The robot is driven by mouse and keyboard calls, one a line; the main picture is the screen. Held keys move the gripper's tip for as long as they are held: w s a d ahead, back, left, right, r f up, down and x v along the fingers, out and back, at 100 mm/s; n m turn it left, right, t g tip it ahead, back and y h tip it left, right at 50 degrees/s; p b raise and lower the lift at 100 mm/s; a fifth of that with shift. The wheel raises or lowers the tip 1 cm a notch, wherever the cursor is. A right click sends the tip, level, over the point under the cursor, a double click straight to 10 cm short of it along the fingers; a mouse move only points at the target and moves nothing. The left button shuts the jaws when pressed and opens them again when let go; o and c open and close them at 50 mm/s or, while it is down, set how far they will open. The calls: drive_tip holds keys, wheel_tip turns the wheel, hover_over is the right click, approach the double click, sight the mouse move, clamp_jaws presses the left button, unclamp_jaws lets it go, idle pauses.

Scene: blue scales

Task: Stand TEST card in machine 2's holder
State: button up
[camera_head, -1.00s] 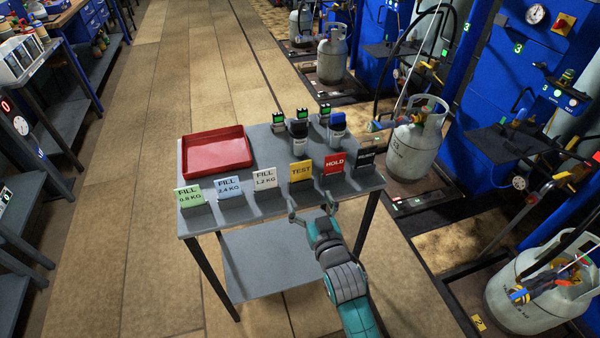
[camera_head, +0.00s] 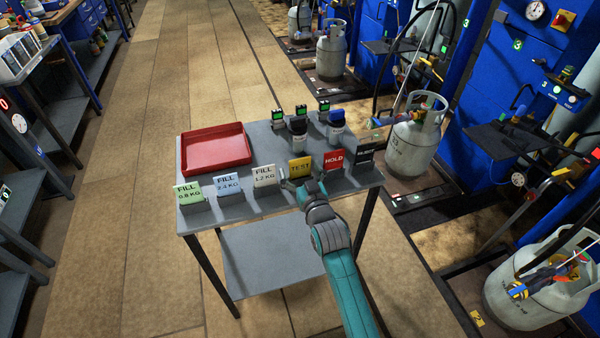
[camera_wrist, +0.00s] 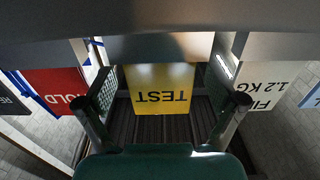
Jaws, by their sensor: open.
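The yellow TEST card (camera_head: 300,168) stands upright in a row of cards along the front edge of a grey table. My gripper (camera_head: 303,184) is at the table's front edge, right in front of this card. In the wrist view the TEST card (camera_wrist: 162,92) appears upside down between the two open fingers of my gripper (camera_wrist: 165,108). There is a gap on each side of it, and neither finger visibly touches it.
The red HOLD card (camera_head: 334,160) and the white FILL 1.2 KG card (camera_head: 264,176) stand close on either side. A red tray (camera_head: 214,150), small devices and dark-capped bottles (camera_head: 337,128) sit behind on the grey table (camera_head: 250,207). Blue machines and cylinders (camera_head: 415,145) line the right.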

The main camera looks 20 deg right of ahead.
drive_tip(key=c, duration=1.2)
drive_tip(key=shift+r, duration=0.15)
